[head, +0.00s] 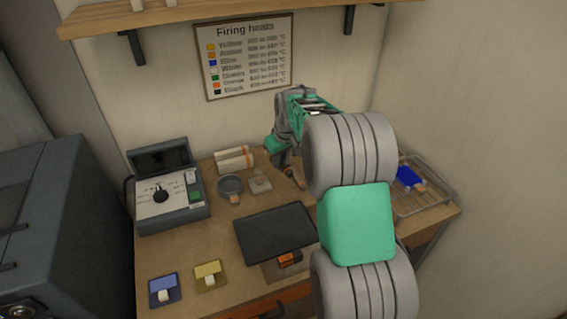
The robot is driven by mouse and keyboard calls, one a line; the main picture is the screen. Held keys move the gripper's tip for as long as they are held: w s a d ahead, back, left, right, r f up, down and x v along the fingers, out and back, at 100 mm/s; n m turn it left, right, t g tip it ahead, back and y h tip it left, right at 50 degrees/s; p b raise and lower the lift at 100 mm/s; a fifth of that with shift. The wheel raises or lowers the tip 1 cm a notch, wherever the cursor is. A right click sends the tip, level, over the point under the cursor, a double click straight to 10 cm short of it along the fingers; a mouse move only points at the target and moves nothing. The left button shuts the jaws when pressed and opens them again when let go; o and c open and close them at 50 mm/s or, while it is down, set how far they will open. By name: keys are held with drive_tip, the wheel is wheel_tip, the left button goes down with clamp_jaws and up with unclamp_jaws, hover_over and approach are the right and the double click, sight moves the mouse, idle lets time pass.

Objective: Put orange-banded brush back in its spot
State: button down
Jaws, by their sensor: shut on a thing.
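My gripper (283,158) is above the back of the wooden table, partly behind my own arm. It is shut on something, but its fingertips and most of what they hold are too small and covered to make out. A small brownish piece (294,178) shows just below and to the right of it; I cannot tell if it is held or stands on the table. I cannot clearly identify the orange-banded brush or its spot. An orange block (289,258) lies at the front edge of a dark slab (275,234).
White rolls with orange marks (234,160), a grey round dish (231,186) and a small pale block (260,184) stand at the back. A control box (168,200) is left. Blue (164,290) and yellow (209,275) pads lie in front.

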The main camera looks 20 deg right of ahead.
drive_tip(key=f+m, duration=0.1)
drive_tip(key=w+d+f+m+t, duration=0.1)
drive_tip(key=shift+d+f+m, duration=0.25)
drive_tip(key=shift+f+m, duration=0.05)
drive_tip(key=shift+f, duration=0.05)
drive_tip(key=shift+f+b, duration=1.15)
drive_tip(key=shift+f, duration=1.2)
drive_tip(key=shift+f+b, duration=0.5)
drive_tip(key=shift+b, duration=0.25)
drive_tip(key=c, duration=1.2)
unclamp_jaws()
drive_tip(key=shift+s+r, duration=0.1)
